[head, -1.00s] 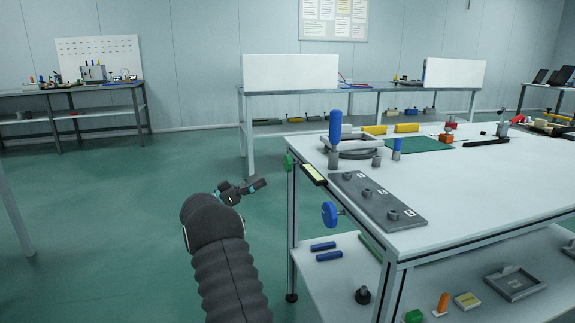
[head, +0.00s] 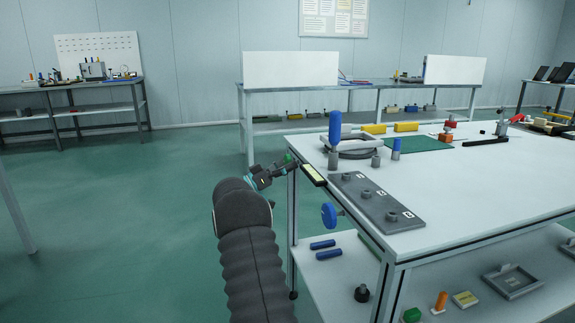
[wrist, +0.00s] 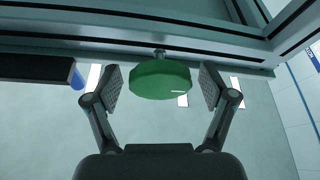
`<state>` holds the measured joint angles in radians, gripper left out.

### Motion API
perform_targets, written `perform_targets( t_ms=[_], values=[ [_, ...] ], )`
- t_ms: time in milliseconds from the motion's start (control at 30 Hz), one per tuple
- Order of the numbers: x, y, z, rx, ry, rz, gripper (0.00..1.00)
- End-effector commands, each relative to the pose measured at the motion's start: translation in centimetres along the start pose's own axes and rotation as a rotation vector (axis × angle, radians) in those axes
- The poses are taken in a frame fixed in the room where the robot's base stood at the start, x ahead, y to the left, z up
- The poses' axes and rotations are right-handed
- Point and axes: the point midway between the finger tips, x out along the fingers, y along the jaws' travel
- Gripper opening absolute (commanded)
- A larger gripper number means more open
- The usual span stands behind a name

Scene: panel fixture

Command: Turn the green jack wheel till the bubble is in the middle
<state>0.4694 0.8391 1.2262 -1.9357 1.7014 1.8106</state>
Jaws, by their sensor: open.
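The green jack wheel (wrist: 160,80) sits under the table edge in the wrist view, between the two fingers of my gripper (wrist: 160,90). The fingers are open, one on each side, with a gap visible to the wheel on both sides. In the head view, only a small part of the green wheel (head: 289,158) shows beside my gripper (head: 284,164) at the table's left corner. The level vial (head: 313,175), yellow in a black holder, lies at the table's left edge. Its bubble is too small to make out.
A blue wheel (head: 329,215) sticks out from the table's (head: 480,180) near left side. A grey plate with several knobs (head: 376,203) and a ring with a blue handle (head: 335,130) are on top. The floor left of the table is clear.

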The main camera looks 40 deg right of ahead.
Motion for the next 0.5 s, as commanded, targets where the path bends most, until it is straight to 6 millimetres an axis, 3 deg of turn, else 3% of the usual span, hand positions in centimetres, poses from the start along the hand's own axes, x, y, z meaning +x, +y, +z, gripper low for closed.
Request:
perform_targets(
  t_ms=[33, 267, 500],
  values=[
    [-0.02, 0.00, 0.00, 0.000, 0.000, 0.000, 0.83],
    [-0.03, 0.00, 0.00, 0.000, 0.000, 0.000, 0.25],
    [-0.04, 0.01, 0.03, -0.007, 0.000, -0.003, 0.22]
  ],
)
